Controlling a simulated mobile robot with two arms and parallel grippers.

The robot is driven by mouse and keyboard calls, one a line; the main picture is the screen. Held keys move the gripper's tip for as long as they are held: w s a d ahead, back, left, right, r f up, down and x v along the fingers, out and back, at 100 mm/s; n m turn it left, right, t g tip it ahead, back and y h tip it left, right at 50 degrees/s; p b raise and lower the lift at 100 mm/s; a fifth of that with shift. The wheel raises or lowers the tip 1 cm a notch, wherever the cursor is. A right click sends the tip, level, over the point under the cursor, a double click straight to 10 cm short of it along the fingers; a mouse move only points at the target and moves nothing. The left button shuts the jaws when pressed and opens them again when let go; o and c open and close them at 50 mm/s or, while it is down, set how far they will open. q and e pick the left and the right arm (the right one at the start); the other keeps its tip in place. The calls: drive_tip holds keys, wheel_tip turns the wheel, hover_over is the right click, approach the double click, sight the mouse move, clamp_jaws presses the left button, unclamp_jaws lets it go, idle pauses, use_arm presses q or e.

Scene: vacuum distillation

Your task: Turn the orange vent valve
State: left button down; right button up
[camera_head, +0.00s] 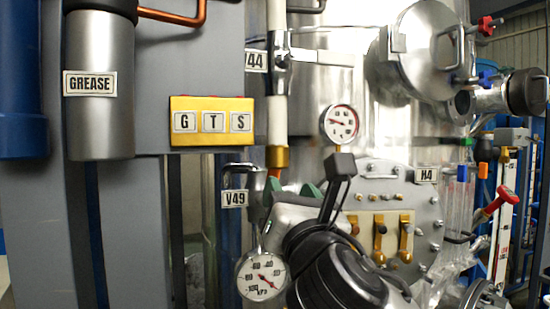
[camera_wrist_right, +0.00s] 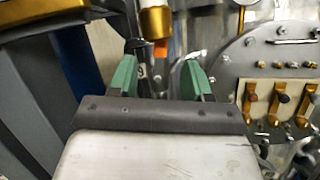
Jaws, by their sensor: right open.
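A small orange part (camera_wrist_right: 161,48), which looks like the vent valve's handle, shows between my fingers in the right wrist view, just below a brass collar (camera_wrist_right: 155,22). In the head view the orange part (camera_head: 274,172) shows as a small patch under the brass collar, near the V49 label (camera_head: 235,199). My right gripper (camera_head: 290,189) is open, its green fingertips just below the orange part. In the wrist view the right gripper (camera_wrist_right: 159,78) has its two green fingers apart, with nothing held between them. The left gripper is not in view.
A dial gauge (camera_head: 262,276) hangs below the right gripper. Another gauge (camera_head: 341,124) is above right. A panel with brass levers (camera_head: 380,236) lies to the right.

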sight(277, 164)
drive_tip(key=p+x, duration=0.5)
drive_tip(key=x, duration=0.4)
drive_tip(key=shift+w+r, duration=0.25)
drive_tip(key=shift+w, duration=0.55)
clamp_jaws()
